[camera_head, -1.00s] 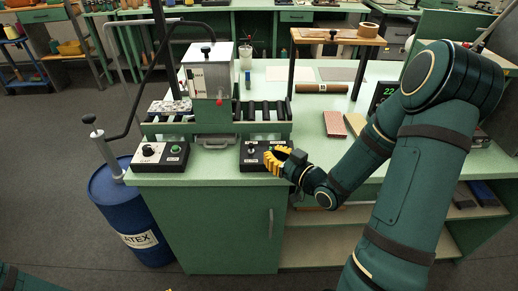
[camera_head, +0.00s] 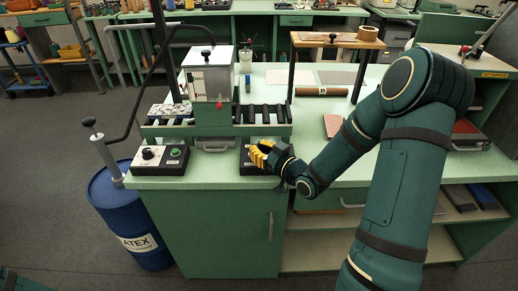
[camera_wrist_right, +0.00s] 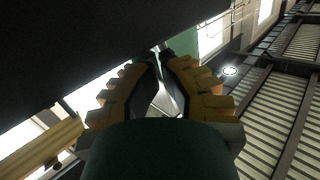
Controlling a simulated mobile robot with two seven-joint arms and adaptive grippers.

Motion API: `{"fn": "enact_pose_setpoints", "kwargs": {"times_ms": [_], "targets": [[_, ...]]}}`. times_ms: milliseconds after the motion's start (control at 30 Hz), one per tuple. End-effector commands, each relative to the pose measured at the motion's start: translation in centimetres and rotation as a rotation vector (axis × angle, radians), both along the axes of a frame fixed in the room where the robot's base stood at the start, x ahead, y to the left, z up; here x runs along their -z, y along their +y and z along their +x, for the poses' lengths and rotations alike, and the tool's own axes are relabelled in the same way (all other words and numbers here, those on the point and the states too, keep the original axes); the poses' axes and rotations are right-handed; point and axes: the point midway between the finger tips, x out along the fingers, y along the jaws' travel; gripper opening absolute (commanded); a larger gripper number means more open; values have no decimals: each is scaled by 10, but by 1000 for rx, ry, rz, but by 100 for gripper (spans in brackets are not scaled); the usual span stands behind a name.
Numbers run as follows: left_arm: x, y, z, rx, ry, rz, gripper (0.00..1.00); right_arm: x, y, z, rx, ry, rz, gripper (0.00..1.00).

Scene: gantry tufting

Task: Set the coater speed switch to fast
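The black control box (camera_head: 246,165) sits at the front edge of the green bench, right of the coater's front handle. My right gripper (camera_head: 257,154), with yellow finger pads, is over this box and hides most of its top, including the small switch lever. In the right wrist view its two fingertips (camera_wrist_right: 161,55) are close together with a narrow gap. A pale, metallic-looking shape shows between the fingers; I cannot tell whether it is the lever, or whether the fingers touch it. My left gripper is not in view.
The coater (camera_head: 209,88) with its rollers stands behind the box. A second control box (camera_head: 159,159) with a knob and green button is to the left. A blue latex drum (camera_head: 128,215) stands on the floor.

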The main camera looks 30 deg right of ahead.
Motion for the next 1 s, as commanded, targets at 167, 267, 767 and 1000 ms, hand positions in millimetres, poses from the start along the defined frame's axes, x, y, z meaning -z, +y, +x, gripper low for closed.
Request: {"fn": "enact_pose_setpoints", "kwargs": {"times_ms": [167,267,767,1000], "targets": [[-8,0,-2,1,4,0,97,-3,-1,2,0,32,19,0],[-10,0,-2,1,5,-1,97,-2,-1,2,0,45,26,0],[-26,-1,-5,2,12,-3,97,-5,-3,5,0,123,75,0],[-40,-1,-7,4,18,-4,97,-7,-5,8,0,182,111,0]]}}
